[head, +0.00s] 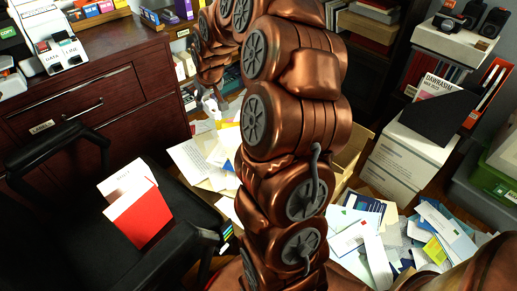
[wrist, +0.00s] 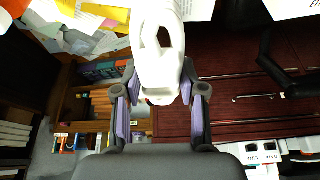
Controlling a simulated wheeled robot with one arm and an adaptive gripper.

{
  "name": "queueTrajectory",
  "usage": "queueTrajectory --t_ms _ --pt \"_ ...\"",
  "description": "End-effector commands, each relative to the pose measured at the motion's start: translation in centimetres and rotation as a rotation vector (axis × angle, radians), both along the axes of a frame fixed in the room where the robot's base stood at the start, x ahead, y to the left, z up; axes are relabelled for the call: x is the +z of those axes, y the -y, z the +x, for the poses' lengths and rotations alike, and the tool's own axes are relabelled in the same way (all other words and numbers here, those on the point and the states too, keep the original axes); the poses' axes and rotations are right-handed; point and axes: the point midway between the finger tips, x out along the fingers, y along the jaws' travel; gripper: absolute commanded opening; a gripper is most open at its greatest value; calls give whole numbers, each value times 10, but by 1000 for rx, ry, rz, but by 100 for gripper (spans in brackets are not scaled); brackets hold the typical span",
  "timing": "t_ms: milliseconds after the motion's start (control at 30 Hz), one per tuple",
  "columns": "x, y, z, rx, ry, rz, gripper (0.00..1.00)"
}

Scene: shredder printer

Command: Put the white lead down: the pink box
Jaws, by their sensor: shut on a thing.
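My gripper (wrist: 160,92) is shut on a white, rounded thing with a loop, which I take for the white lead (wrist: 158,72). In the wrist view it sits between the two grey fingers with purple pads. In the head view my arm covers much of the middle, and the white lead (head: 211,106) shows small above the paper-strewn floor, beside the dark red cabinet. I cannot pick out the pink box with certainty; small coloured boxes (head: 90,10) stand on the cabinet top.
A black chair (head: 185,220) with a red and white paper stands at the left. The dark red drawer cabinet (head: 95,105) is behind it. Loose papers (head: 205,160) cover the floor. A white box (head: 405,160) and shelves stand at the right.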

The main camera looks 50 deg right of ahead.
Motion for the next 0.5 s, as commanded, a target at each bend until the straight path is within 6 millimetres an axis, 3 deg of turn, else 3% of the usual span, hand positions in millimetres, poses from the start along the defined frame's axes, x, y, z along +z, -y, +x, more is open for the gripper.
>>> queueTrajectory --t_ms 33,100,500 --pt "-19 12 -4 -18 0 0 0" --pt "-29 26 -10 -41 0 -1 0" --pt "-73 97 -47 -157 -7 -2 0"
